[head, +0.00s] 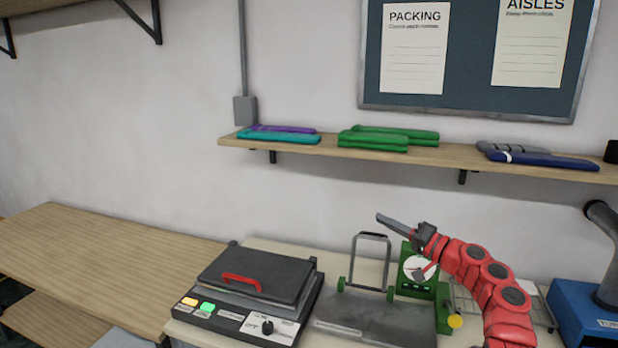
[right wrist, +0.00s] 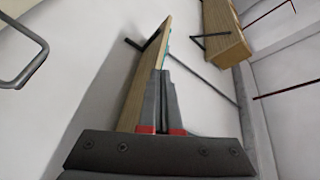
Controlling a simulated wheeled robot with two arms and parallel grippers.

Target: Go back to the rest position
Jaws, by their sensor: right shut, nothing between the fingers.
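My right gripper (head: 393,222) is in the head view, at the end of my red arm, raised above the bench beside the green machine. It points left and slightly up toward the wall. In the right wrist view its two dark fingers (right wrist: 162,100) lie together with nothing between them. It touches no object that I can see. My left gripper is not in view.
A black press (head: 255,275) with a red handle stands on the bench. Right of it are a metal frame (head: 370,237) and a green machine (head: 420,283) with a dial. A wall shelf (head: 460,155) holds folded garments. The wooden table (head: 90,255) at left is clear.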

